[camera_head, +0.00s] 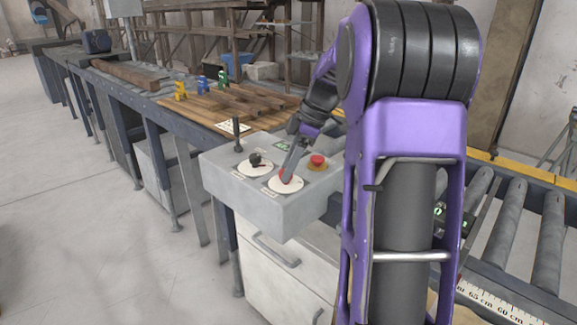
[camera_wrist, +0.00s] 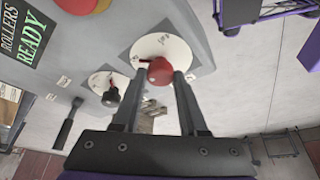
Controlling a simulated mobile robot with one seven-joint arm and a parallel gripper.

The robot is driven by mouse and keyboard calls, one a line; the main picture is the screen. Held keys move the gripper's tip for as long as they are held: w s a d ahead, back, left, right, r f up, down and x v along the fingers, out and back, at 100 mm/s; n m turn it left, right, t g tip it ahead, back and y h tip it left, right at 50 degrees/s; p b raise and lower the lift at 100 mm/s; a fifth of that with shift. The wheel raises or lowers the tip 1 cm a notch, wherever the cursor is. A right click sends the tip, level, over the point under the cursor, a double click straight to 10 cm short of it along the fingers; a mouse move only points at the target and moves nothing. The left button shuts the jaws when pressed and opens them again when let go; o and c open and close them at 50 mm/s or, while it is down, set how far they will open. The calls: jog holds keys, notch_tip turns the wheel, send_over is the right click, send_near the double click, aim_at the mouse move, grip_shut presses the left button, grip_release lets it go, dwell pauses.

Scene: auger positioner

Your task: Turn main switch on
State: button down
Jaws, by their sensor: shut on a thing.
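The main switch is a red knob (camera_wrist: 160,71) on a round white dial plate (camera_wrist: 146,48), on the grey control box (camera_head: 228,191). In the head view the red knob (camera_head: 286,175) is partly covered by my gripper (camera_head: 288,172). My gripper comes down from the upper right onto the dial. In the wrist view the two fingers of my gripper (camera_wrist: 161,78) stand on either side of the red knob and are shut on it. The knob's exact turn angle is hard to read because the fingers cover part of the dial.
Beside it on the box are a black knob (camera_head: 255,159), a black lever (camera_head: 237,135) and a red emergency button (camera_head: 317,161) on a yellow base. A sign reading "ROLLERS READY" (camera_wrist: 24,36) shows in the wrist view. Wooden boards (camera_head: 215,103) lie behind; rollers (camera_head: 510,215) are at right.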

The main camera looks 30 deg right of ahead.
jog(key=shift+c, duration=2.3)
grip_release()
jog(key=p+v, duration=0.3)
jog(key=v, duration=1.4)
jog(key=shift+r, duration=0.2)
